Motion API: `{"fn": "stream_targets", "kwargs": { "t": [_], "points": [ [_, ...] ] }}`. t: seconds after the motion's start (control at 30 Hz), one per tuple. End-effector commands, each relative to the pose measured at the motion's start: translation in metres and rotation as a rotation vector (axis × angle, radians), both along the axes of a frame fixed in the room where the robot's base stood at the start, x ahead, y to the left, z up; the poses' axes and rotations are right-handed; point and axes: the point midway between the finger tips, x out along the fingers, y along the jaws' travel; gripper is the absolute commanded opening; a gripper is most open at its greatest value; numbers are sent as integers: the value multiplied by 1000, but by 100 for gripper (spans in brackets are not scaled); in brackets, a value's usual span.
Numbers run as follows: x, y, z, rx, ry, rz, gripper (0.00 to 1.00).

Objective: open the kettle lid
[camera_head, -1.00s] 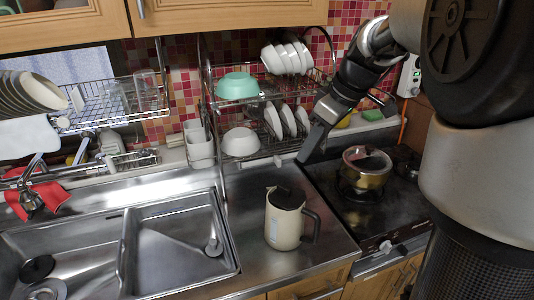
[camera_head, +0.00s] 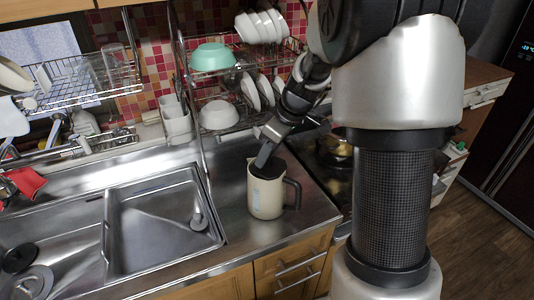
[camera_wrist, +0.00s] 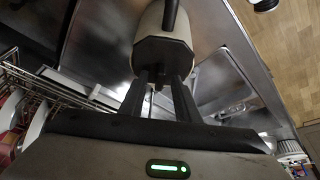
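The cream kettle (camera_head: 265,199) stands upright on the steel counter, its black handle (camera_head: 294,192) to the right. Its black lid (camera_head: 269,171) sits on top and looks closed. In the wrist view the kettle body (camera_wrist: 151,22) and lid (camera_wrist: 163,53) are at the top centre. My gripper (camera_head: 263,157) is over the lid, its fingers pointing down. In the wrist view my gripper (camera_wrist: 161,80) has its two fingers apart with a gap between them, tips at the lid's near edge. I cannot tell whether they touch the lid.
The steel sink (camera_head: 150,232) is left of the kettle. The dish rack (camera_head: 228,118) with bowls and plates stands behind it. A pot (camera_head: 335,152) on the stove is partly hidden by my arm. The counter around the kettle is clear.

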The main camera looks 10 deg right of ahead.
Motion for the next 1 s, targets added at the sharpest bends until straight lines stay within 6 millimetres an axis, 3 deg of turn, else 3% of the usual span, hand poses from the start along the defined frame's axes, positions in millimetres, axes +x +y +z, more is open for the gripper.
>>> {"fn": "stream_targets", "kwargs": {
  "t": [0.17,0.33,1.0],
  "points": [
    [0,0,0,0,0,0,28],
    [0,0,0,0,0,0,0],
    [-3,-5,-5,77,-83,-4,0]
  ]
}}
